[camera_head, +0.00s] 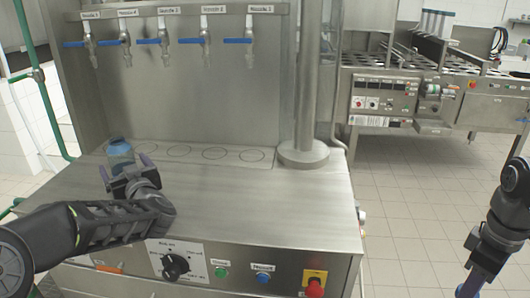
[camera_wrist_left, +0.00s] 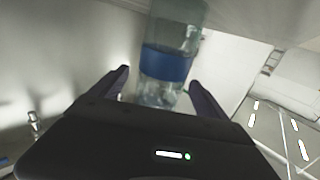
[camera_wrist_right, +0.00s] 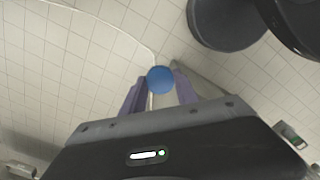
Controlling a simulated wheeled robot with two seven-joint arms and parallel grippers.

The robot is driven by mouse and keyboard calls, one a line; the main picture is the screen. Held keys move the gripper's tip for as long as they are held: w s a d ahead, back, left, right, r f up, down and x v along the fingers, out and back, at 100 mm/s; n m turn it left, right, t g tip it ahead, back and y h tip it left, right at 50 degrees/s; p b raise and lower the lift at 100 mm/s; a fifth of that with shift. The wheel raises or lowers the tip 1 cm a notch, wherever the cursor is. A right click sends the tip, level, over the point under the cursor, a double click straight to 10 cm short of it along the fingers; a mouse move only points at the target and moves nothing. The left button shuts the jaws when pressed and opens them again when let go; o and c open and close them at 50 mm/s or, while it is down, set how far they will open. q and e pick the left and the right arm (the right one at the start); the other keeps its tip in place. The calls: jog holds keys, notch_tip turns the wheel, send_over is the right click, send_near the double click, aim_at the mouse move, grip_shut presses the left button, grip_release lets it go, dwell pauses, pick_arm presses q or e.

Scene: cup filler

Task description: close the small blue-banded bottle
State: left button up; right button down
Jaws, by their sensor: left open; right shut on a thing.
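The small clear bottle with a blue band (camera_head: 120,154) stands at the left end of the steel counter, and its lower part is hidden by my gripper in the head view. My left gripper (camera_head: 122,179) is open, with its fingers on either side of the bottle. In the left wrist view the bottle (camera_wrist_left: 166,64) shows between the two spread fingers. My right gripper (camera_head: 475,262) hangs at the far right, away from the counter. It is shut on a round blue cap (camera_wrist_right: 160,79). The bottle's mouth is not clearly visible.
A row of several nozzles with blue handles (camera_head: 165,43) is on the back panel above the counter (camera_head: 270,205). A steel post (camera_head: 304,152) stands at the counter's back right. The counter's middle is clear. A control panel with a red button (camera_head: 314,287) is in front.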

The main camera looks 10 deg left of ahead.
pick_arm(q)
jog(key=shift+x, duration=1)
jog(key=shift+s, duration=0.1)
jog(key=shift+c, duration=0.5)
grip_shut()
jog(key=shift+r, duration=0.15)
